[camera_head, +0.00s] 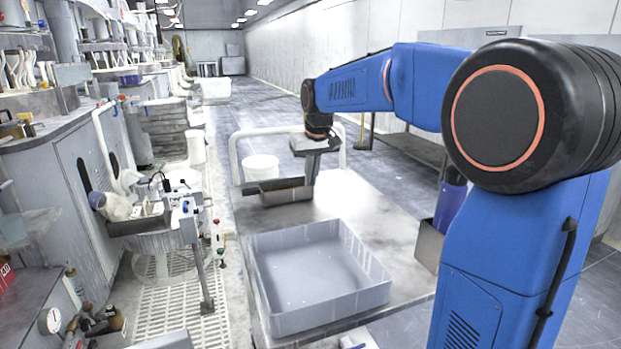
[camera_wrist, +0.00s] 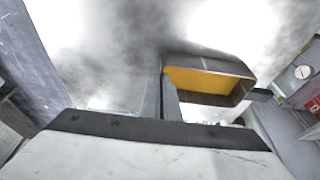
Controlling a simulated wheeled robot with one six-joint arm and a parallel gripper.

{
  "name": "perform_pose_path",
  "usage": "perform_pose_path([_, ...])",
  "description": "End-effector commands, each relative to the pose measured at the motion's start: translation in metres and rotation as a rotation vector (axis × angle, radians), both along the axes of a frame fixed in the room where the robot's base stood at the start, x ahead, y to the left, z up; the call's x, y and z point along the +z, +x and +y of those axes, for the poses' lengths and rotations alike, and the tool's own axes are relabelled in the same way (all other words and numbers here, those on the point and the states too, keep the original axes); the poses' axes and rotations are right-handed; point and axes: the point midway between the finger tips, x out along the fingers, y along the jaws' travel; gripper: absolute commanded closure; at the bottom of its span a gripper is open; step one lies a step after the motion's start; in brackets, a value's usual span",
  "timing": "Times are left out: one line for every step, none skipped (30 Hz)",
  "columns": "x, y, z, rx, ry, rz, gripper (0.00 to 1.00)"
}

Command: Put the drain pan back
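The drain pan, as I take it, is a small steel pan (camera_head: 285,191) at the far end of the metal table in the head view. In the wrist view this pan (camera_wrist: 210,84) shows a yellow-brown inside and a short dark tab at its right end. My gripper (camera_head: 312,180) points down at the pan's right end. Its fingers (camera_wrist: 162,92) are close together, with the pan's end wall at their tips, so they look shut on that wall. I cannot tell whether the pan rests on the table or hangs just above it.
A large grey open tray (camera_head: 320,318) fills the near part of the table (camera_head: 340,208). A round platen station (camera_head: 165,242) is at left. The table's middle is clear.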

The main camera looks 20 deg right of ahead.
Motion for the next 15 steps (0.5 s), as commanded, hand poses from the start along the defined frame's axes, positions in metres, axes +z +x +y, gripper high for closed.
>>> perform_pose_path([0.0, 0.0001, 0.0, 0.0, 0.0, -0.001, 1.0])
perform_pose_path([0.0003, 0.0001, 0.0, 0.0, 0.0, -0.001, 1.0])
perform_pose_path([0.0004, 0.0002, 0.0, 0.0, 0.0, -0.001, 1.0])
perform_pose_path([0.0004, 0.0002, 0.0, 0.0, 0.0, -0.001, 1.0])
perform_pose_path([0.0005, 0.0002, 0.0, 0.0, 0.0, -0.001, 1.0])
perform_pose_path([0.0003, 0.0001, 0.0, 0.0, 0.0, -0.001, 1.0])
perform_pose_path([-0.0001, 0.0001, 0.0, 0.0, 0.0, -0.001, 1.0])
perform_pose_path([-0.0008, 0.0001, 0.0, 0.0, 0.0, -0.001, 1.0])
perform_pose_path([-0.0018, 0.0001, 0.0, 0.0, 0.0, -0.001, 1.0])
perform_pose_path([-0.0024, 0.0001, 0.0, 0.0, 0.0, -0.001, 0.96])
perform_pose_path([-0.0021, 0.0001, 0.0, 0.0, 0.0, -0.001, 0.89])
perform_pose_path([-0.002, 0.0002, 0.0, 0.0, 0.0, -0.001, 0.79])
perform_pose_path([-0.0019, 0.0002, 0.0, 0.0, 0.0, -0.001, 0.79])
perform_pose_path([-0.0019, 0.0002, 0.0, 0.0, 0.0, -0.001, 0.79])
perform_pose_path([-0.0019, 0.0002, 0.0, 0.0, 0.0, -0.001, 0.79])
